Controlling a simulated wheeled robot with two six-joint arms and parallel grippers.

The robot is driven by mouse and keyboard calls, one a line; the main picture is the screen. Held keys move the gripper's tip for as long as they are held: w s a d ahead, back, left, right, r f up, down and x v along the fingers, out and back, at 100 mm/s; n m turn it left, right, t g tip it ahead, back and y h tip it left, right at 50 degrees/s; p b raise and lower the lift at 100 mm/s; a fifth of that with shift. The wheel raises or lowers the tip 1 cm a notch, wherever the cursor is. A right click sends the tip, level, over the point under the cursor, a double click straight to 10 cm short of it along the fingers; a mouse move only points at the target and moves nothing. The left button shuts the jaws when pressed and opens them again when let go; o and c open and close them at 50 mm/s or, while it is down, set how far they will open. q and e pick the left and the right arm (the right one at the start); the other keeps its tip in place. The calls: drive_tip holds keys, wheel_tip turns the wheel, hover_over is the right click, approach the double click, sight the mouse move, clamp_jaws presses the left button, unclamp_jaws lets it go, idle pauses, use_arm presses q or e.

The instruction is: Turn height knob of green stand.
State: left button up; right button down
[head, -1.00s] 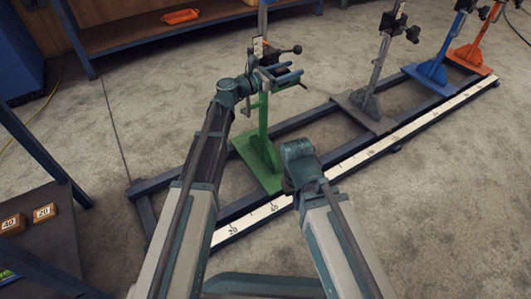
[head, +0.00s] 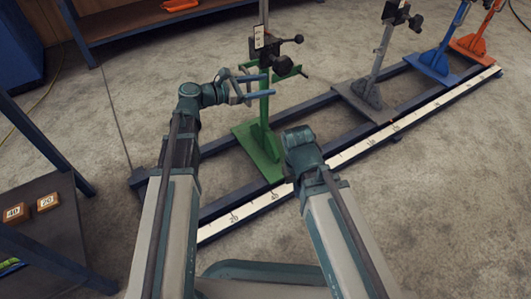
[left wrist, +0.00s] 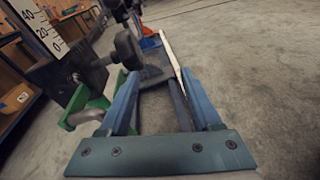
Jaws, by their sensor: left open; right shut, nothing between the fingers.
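The green stand (head: 264,140) stands upright on the dark rail frame. Its post carries a black block (head: 268,48) with a dark knob (head: 299,39) on its right side. In the left wrist view, the black block (left wrist: 62,72) carries a dark round knob (left wrist: 127,50) on a short shaft, beyond the left fingertip. My left gripper (head: 259,84) is open and empty, just below the block and beside the post. Its blue fingers (left wrist: 162,82) show apart and do not visibly touch the knob. My right gripper (head: 300,142) is low, right of the green base; its fingers are hidden behind the wrist.
A green bracket (left wrist: 92,106) lies close to the left finger. A white scale strip (head: 350,153) runs along the rail frame. Grey (head: 365,90), blue (head: 435,65) and orange (head: 475,45) stands follow to the right. Open floor lies at the right.

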use_arm(q)
drive_tip(key=s+d+f+m+g+y+p, duration=0.2)
drive_tip(key=s+f+m+g+y, duration=0.5)
drive_tip(key=s+f+m, duration=0.6)
drive_tip(key=shift+s+f+m+y+p, duration=0.35)
drive_tip(key=shift+s+m+y, duration=0.65)
drive_tip(key=shift+s+m, duration=0.8)
use_arm(e)
drive_tip(key=shift+r, duration=1.55)
use_arm(q)
drive_tip(key=shift+w+d+r+m, duration=0.1)
drive_tip(key=shift+w+r+m, duration=0.05)
drive_tip(key=shift+w+m, duration=0.2)
